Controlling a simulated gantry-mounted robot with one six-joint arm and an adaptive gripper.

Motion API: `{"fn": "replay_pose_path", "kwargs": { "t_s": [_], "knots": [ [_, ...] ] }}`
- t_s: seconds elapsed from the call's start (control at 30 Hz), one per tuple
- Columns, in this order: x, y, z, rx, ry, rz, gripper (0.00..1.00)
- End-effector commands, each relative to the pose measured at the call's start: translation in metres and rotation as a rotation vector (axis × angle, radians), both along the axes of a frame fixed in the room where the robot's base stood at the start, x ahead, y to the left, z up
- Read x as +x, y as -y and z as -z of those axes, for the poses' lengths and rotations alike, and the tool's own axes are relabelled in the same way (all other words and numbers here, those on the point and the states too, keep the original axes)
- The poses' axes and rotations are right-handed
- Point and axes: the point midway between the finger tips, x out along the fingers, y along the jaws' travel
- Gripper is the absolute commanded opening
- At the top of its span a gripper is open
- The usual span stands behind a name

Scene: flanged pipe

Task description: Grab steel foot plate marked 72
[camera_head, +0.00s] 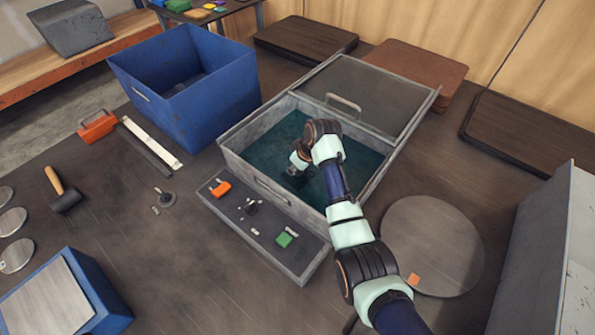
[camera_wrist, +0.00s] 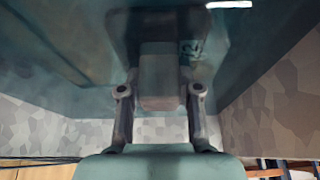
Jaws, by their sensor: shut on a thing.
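My gripper (camera_head: 296,173) reaches down into the grey metal box, low over its teal floor (camera_head: 265,135). In the wrist view my gripper (camera_wrist: 160,90) has its two fingers shut on a grey blocky part (camera_wrist: 160,75). Close behind this part is a dark teal surface with a pale marking (camera_wrist: 190,50) ending in "2", its first character partly hidden and hard to read. I take the held part to belong to the steel foot plate, but most of its outline is hidden. In the head view my arm and gripper hide the held thing.
The box walls (camera_head: 255,178) stand close around my gripper. A lid with a handle (camera_head: 375,95) covers the back part of the box. A blue bin (camera_head: 185,85) stands to the left and a round plate (camera_head: 440,235) lies to the right.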

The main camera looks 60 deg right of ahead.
Motion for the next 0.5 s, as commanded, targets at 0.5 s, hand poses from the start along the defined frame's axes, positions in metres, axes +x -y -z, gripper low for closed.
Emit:
{"fn": "replay_pose_path", "kwargs": {
  "t_s": [0.5],
  "knots": [
    [0.001, 0.001, -0.105, -0.005, 0.005, 0.000, 0.00]
  ]
}}
